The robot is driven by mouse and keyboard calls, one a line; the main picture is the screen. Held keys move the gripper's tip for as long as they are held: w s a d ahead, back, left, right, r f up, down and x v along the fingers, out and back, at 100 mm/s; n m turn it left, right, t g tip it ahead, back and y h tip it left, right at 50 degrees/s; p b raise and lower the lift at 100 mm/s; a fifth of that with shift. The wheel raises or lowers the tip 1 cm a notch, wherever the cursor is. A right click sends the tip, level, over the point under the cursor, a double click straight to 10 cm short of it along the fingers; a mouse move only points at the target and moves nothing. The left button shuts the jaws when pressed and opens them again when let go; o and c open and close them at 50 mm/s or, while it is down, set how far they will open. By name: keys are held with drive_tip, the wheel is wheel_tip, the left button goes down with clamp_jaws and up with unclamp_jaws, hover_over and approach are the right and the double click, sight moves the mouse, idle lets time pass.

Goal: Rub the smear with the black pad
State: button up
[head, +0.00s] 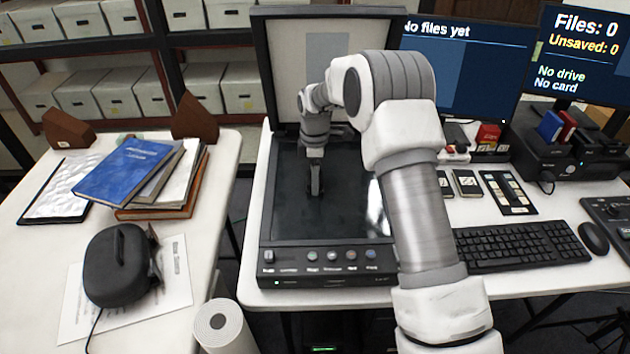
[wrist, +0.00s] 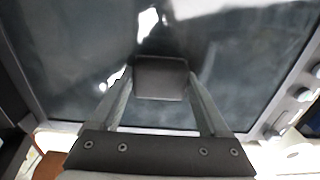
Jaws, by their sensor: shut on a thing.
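My gripper (head: 315,180) points down over the dark glass of the flatbed scanner (head: 330,258), whose lid stands open. In the wrist view my gripper (wrist: 161,88) is shut on the black pad (wrist: 160,77), a dark rounded block held between the two fingers. The pad is at or very near the glass (wrist: 70,60); I cannot tell for sure whether it touches. In the head view the pad blends with the dark fingers. The glass looks cloudy with grey patches and bright white reflections, and I cannot make out the smear's outline with certainty.
The raised lid (head: 263,70) stands behind the glass. Scanner buttons (head: 330,255) line the front edge. A keyboard (head: 520,245), mouse (head: 593,237) and monitors are to the right. The left table holds a blue book (head: 125,170) on a stack and a black case (head: 118,268).

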drive_tip(key=shift+w+f, duration=0.2)
drive_tip(key=shift+f, duration=0.05)
drive_tip(key=shift+w+r+p, duration=0.1)
drive_tip(key=shift+r+p, duration=0.25)
drive_tip(key=shift+r, duration=0.1)
drive_tip(key=shift+r+p, duration=1.55)
drive_tip(key=shift+r, duration=1.05)
drive_tip(key=shift+r+p, duration=1.1)
drive_tip(key=shift+r, duration=0.5)
drive_tip(key=shift+f, duration=0.1)
